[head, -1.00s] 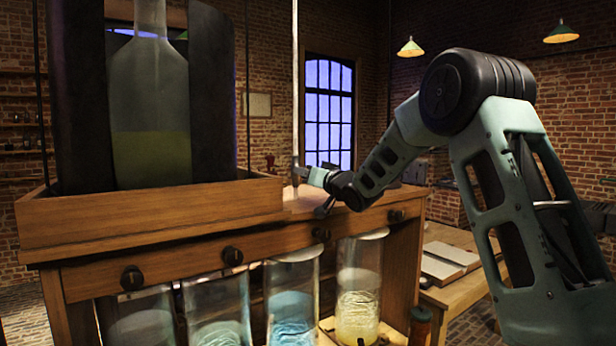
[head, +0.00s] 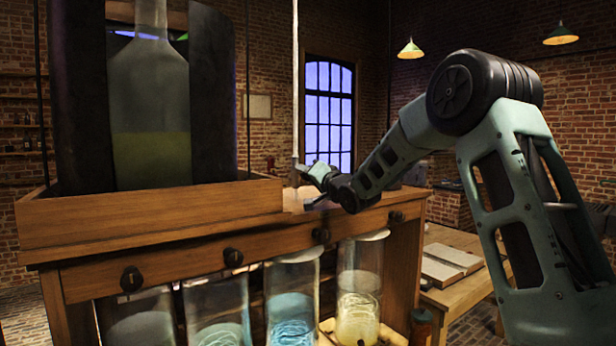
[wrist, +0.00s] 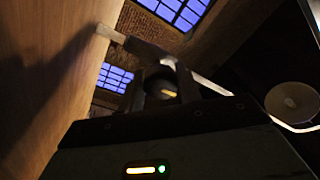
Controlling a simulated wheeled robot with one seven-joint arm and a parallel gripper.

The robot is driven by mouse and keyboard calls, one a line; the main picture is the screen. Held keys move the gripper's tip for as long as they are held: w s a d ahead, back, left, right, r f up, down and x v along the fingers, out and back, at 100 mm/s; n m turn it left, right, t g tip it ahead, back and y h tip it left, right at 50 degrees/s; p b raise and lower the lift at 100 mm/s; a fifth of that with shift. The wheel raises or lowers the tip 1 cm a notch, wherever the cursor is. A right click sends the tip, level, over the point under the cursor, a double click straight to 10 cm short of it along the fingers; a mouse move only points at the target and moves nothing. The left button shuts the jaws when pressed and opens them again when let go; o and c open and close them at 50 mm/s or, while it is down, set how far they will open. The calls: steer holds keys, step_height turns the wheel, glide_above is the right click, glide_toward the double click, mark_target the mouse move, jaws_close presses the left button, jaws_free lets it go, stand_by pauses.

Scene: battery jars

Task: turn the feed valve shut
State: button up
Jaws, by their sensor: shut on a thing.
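A thin pale feed pipe (head: 295,80) comes down to the wooden bench top (head: 300,207), right of the large bottle. The feed valve is at the pipe's lower end, small and mostly covered by my gripper (head: 311,171). The wrist view shows the pale pipe (wrist: 212,86) running slantwise past my gripper (wrist: 160,80). The fingers are shut on a dark rounded part with a yellowish glint, which I take as the valve handle (wrist: 161,91). How far the handle is turned cannot be told.
A large glass bottle (head: 150,85) with greenish liquid stands in a wooden tray (head: 150,217) at left. Several dark knobs (head: 232,257) line the bench front above glass jars (head: 292,290).

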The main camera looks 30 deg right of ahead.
steer(key=o, duration=1)
steer(key=s+f+b, duration=0.1)
steer(key=s+b, duration=0.4)
steer(key=s, duration=1.2)
steer(key=shift+s+d+f+b, duration=0.15)
steer(key=shift+d+f+b, duration=0.15)
steer(key=shift+f, duration=0.1)
steer(key=s+a+f+n+g, duration=0.2)
steer(key=a+f+g, duration=0.1)
steer(key=a+f, duration=0.4)
steer(key=s+a+f+n+g+y, duration=0.1)
steer(key=s+a+f+n+g, duration=0.15)
steer(key=a+f, duration=0.45)
steer(key=s+a+f+n+g, duration=0.2)
steer(key=a+f+n+g, duration=0.15)
steer(key=a, duration=0.65)
steer(key=s+a+f+n+g, duration=0.3)
steer(key=s, duration=0.5)
steer(key=s+a+f+n+g, duration=0.2)
steer(key=s+f+g, duration=0.1)
steer(key=s, duration=0.6)
steer(key=s+a+f+n+g+h, duration=0.1)
steer(key=s+a+f+n+g, duration=0.2)
steer(key=s, duration=0.5)
steer(key=shift+s+a+f+n+g, duration=0.35)
steer(key=shift+f+g, duration=0.1)
steer(key=shift+g, duration=0.15)
